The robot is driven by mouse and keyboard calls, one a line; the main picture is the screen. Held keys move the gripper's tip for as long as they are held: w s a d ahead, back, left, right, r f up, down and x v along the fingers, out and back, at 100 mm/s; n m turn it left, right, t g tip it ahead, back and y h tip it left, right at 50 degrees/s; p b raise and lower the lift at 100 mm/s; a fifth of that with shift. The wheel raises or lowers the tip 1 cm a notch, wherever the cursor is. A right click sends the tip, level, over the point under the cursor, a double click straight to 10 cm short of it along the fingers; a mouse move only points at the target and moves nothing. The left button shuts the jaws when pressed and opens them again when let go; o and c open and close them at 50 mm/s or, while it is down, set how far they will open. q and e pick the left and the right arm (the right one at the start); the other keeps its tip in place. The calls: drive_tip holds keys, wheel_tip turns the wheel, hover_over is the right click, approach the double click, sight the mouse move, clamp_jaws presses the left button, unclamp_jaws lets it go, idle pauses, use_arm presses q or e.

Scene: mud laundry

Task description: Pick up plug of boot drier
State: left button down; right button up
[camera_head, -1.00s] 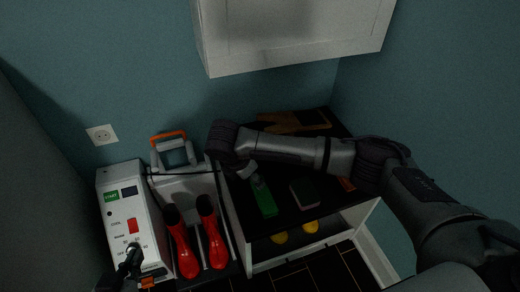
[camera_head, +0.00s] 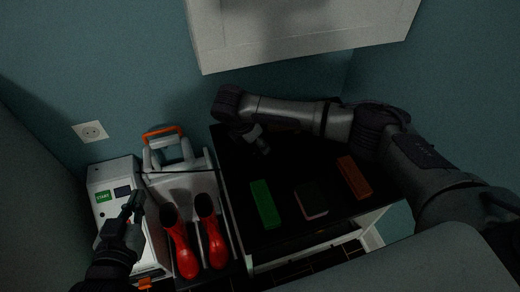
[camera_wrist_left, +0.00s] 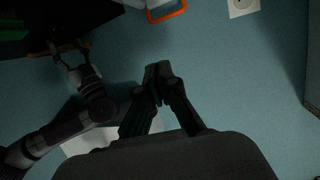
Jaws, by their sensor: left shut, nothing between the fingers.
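The boot drier is a white unit (camera_head: 178,181) with red boots (camera_head: 181,243) on it and a control box (camera_head: 103,186) at its left. A thin dark line, perhaps its cable, crosses behind the boots; I cannot make out the plug. My left gripper (camera_head: 134,205) is shut and empty in front of the control box; its fingertips meet in the left wrist view (camera_wrist_left: 158,70). My right gripper (camera_head: 262,146) hangs over the black counter, right of the drier. Its fingers look spread in the left wrist view (camera_wrist_left: 70,54), with nothing clearly between them.
A wall socket (camera_head: 90,131) is above the control box. An orange handle (camera_head: 162,131) rises behind the boots. The black counter (camera_head: 235,160) holds a green block (camera_head: 265,204), a dark sponge-like block (camera_head: 311,200) and an orange-brown block (camera_head: 354,177). A white cabinet (camera_head: 300,35) hangs above.

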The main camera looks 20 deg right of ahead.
drive_tip(key=b+x, duration=0.1)
drive_tip(key=x, duration=0.2)
drive_tip(key=b+x, duration=0.1)
drive_tip(key=shift+w+a+f+b, duration=0.2)
drive_tip(key=shift+w+a+b, duration=0.05)
drive_tip(key=shift+b, duration=0.05)
use_arm(q)
wheel_tip(320, 180, up, 11)
drive_tip(key=d+t+h, duration=0.1)
drive_tip(key=t+h, duration=0.1)
drive_tip(key=t, duration=0.5)
drive_tip(key=shift+d+h, duration=0.2)
drive_tip(key=shift+h, duration=0.2)
use_arm(e)
drive_tip(key=shift+d+f, duration=0.15)
drive_tip(key=shift+f, duration=0.05)
drive_tip(key=shift+c, duration=0.3)
drive_tip(key=c, duration=1)
drive_tip(key=shift+c, duration=0.2)
use_arm(q)
drive_tip(key=shift+w, duration=0.1)
use_arm(e)
drive_tip(key=shift+w+r, duration=0.1)
drive_tip(key=shift+r, duration=0.05)
